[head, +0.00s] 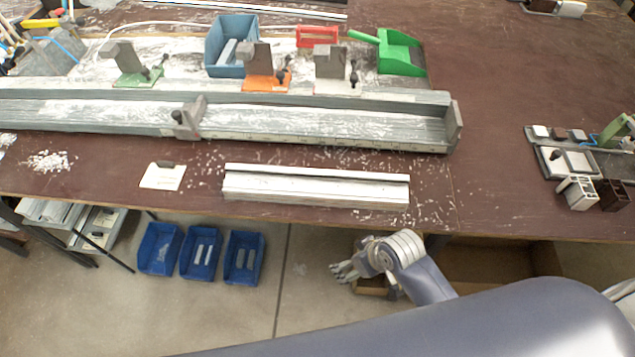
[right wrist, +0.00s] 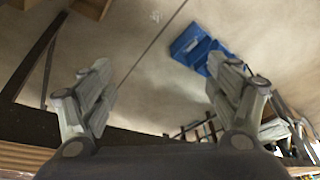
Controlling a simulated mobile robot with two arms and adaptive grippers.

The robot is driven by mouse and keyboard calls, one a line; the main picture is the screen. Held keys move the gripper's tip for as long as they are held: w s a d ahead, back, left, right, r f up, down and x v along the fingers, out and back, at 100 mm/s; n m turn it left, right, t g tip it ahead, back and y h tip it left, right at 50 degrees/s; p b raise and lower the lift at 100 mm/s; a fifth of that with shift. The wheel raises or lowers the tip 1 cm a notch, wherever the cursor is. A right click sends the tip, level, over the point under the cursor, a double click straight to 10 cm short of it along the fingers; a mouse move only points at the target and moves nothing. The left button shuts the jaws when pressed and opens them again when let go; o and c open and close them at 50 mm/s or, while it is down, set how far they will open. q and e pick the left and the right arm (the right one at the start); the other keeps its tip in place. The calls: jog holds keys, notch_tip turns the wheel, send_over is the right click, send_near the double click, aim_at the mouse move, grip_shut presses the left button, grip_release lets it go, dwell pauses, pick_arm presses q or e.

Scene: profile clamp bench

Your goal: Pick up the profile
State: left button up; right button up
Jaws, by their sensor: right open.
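The profile (head: 316,188) is a long white and grey bar. It lies lengthwise along the front edge of the brown bench in the head view. My right gripper (head: 343,272) is below and in front of the bench edge, apart from the profile. In the right wrist view my right gripper (right wrist: 160,95) has its two fingers spread wide with nothing between them. The profile is not clearly seen in that view. My left gripper is not in view.
A long grey clamp rail (head: 320,122) runs behind the profile. A white card with a dark clip (head: 162,177) lies left of it. Blue bins (head: 201,252) stand on the floor, and profile samples (head: 578,190) sit at the right. The bench (head: 500,190) right of the profile is clear.

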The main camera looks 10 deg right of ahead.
jog(key=a+r+n, duration=0.2)
jog(key=a+r, duration=0.1)
jog(key=r, duration=0.8)
jog(key=n+g+y, duration=0.2)
jog(key=n, duration=0.6)
send_near(337, 186)
jog(key=f+p, duration=0.1)
jog(key=w+a+f, duration=0.1)
jog(key=f, duration=0.1)
jog(key=shift+w+a+p, duration=0.1)
jog(key=shift+w+p, duration=0.15)
jog(key=shift+p, duration=0.1)
jog(key=shift+s+a+f, duration=0.1)
jog(key=shift+a+f, duration=0.05)
jog(key=shift+f, duration=0.15)
jog(key=p+x, duration=0.2)
jog(key=x, duration=0.1)
jog(key=shift+s+a+f, duration=0.1)
jog(key=shift+s+f, duration=0.15)
jog(key=shift+f, duration=0.1)
jog(key=shift+a+f, duration=0.15)
jog(key=shift+f, duration=0.3)
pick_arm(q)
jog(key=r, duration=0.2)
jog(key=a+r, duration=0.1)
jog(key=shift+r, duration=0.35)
pick_arm(e)
jog(key=shift+w+r, duration=0.1)
jog(key=c, duration=1.6)
